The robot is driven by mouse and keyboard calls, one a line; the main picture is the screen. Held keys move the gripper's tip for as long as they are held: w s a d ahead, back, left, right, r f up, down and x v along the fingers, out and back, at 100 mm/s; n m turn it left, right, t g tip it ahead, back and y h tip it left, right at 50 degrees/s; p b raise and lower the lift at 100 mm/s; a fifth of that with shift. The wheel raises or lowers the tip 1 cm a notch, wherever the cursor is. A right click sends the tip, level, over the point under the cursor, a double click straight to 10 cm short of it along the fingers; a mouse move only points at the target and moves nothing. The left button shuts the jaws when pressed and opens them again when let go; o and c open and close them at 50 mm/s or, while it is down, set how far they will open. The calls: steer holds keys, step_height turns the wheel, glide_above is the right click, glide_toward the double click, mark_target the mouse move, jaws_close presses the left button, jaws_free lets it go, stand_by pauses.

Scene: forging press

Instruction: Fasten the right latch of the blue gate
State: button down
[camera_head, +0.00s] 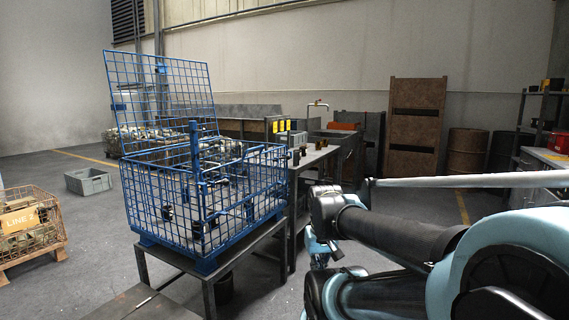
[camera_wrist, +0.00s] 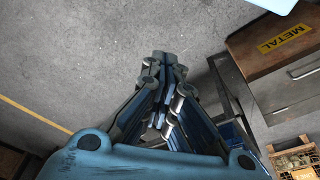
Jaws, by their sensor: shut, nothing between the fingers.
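A blue wire-mesh cage (camera_head: 205,205) stands on a dark metal table in the head view. A blue mesh panel (camera_head: 160,95) stands raised and leaning back at its far side. The front mesh is upright. I cannot make out the right latch or tell whether it is fastened. My gripper (camera_wrist: 165,68) is shut and empty in the wrist view, with grey floor beyond its fingertips. In the head view my arm is to the right of the cage, apart from it, and the fingertips cannot be made out.
The metal table (camera_head: 215,262) bears the cage. A workbench (camera_head: 318,155) with small parts stands close behind it. A wire crate (camera_head: 30,230) and a grey bin (camera_head: 88,181) are at left. In the wrist view, a METAL-labelled box (camera_wrist: 275,55) is at right. Open floor lies left.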

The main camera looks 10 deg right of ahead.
steer(key=w+d+r+n+t+h, duration=0.1)
steer(key=w+r+n+t, duration=0.1)
steer(key=w+r+n, duration=0.9)
steer(key=w+d+r+n+t+h, duration=0.15)
steer(key=w+r+n, duration=0.35)
steer(key=w, duration=1.1)
steer(key=w+a+r+n+t+h, duration=0.1)
steer(key=w+a+r+n, duration=0.2)
steer(key=w+n, duration=0.4)
steer(key=w+a+r+n+t+h, duration=0.1)
steer(key=w+a+n, duration=0.4)
steer(key=w, duration=2.1)
step_height(320, 180, up, 2)
steer(key=n+t, duration=0.1)
steer(key=n, duration=0.1)
steer(key=shift+a+r+n, duration=0.15)
steer(key=shift+n, duration=0.25)
steer(key=shift+w+t, duration=0.1)
steer(key=shift+t, duration=0.15)
